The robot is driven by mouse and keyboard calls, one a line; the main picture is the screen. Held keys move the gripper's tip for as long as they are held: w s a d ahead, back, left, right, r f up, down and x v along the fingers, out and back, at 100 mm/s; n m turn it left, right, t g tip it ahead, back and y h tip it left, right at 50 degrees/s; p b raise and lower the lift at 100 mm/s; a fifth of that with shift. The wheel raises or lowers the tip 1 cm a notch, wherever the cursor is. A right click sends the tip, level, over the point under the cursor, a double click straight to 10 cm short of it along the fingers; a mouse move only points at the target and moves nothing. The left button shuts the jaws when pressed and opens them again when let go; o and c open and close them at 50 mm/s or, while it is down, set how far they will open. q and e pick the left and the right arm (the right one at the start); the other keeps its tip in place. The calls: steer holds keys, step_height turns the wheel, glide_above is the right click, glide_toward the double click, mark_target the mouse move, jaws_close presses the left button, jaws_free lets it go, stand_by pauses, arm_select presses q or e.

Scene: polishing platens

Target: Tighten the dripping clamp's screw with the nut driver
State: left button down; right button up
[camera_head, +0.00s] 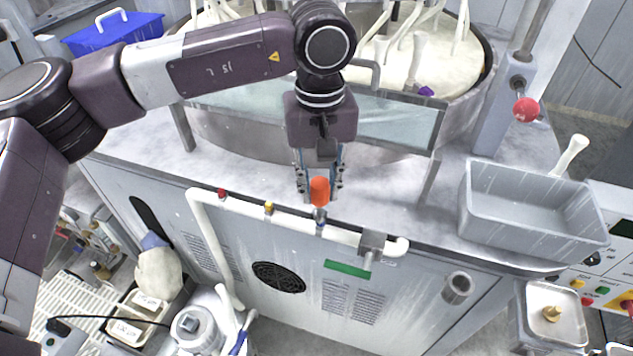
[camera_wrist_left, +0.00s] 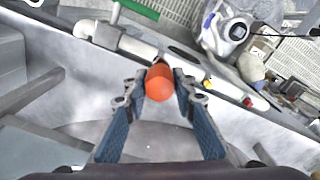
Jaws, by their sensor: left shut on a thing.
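The nut driver has an orange handle (camera_head: 319,190), which also shows in the wrist view (camera_wrist_left: 159,82). My left gripper (camera_head: 318,188) is shut on this handle, over the front edge of the machine top. The driver points down at the white pipe (camera_head: 290,229), close above the blue-marked clamp (camera_head: 320,229). I cannot tell whether its tip touches the screw. A yellow-marked clamp (camera_head: 268,208) and a red-marked clamp (camera_head: 222,194) sit farther left on the pipe. In the wrist view the handle hides the tip. No drip is clearly visible. My right gripper is out of view.
A grey bin (camera_head: 533,212) stands right of the pipe on the machine top. The round polishing tank (camera_head: 245,135) is behind the gripper. A grey block (camera_head: 372,243) sits on the pipe's right part. A small tray (camera_head: 553,318) is at lower right.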

arm_select(q)
steer(key=m, duration=0.1)
steer(key=f+m+p, duration=0.1)
steer(key=shift+s+d+m+p, duration=0.15)
steer(key=shift+s+m+p, duration=0.15)
steer(key=shift+w+d+f+m+p, duration=0.1)
steer(key=shift+w+d+m+p, duration=0.1)
steer(key=shift+w+m+p, duration=0.45)
steer(key=shift+s+a+m+p, duration=0.1)
steer(key=shift+s+m+p, duration=0.25)
steer(key=shift+m, duration=0.5)
steer(key=m+p, duration=0.2)
steer(key=shift+w+r+m, duration=0.15)
steer(key=shift+r+m, duration=0.15)
steer(key=shift+m, duration=0.1)
steer(key=shift+f+m+b, duration=0.3)
steer(key=shift+m+b, duration=0.1)
steer(key=shift+b, duration=0.2)
steer(key=m+b, duration=0.2)
steer(key=m, duration=0.1)
steer(key=shift+m, duration=0.3)
steer(key=shift+r+m+b, duration=0.15)
steer(key=shift+m+b, duration=0.35)
steer(key=shift+m, duration=0.9)
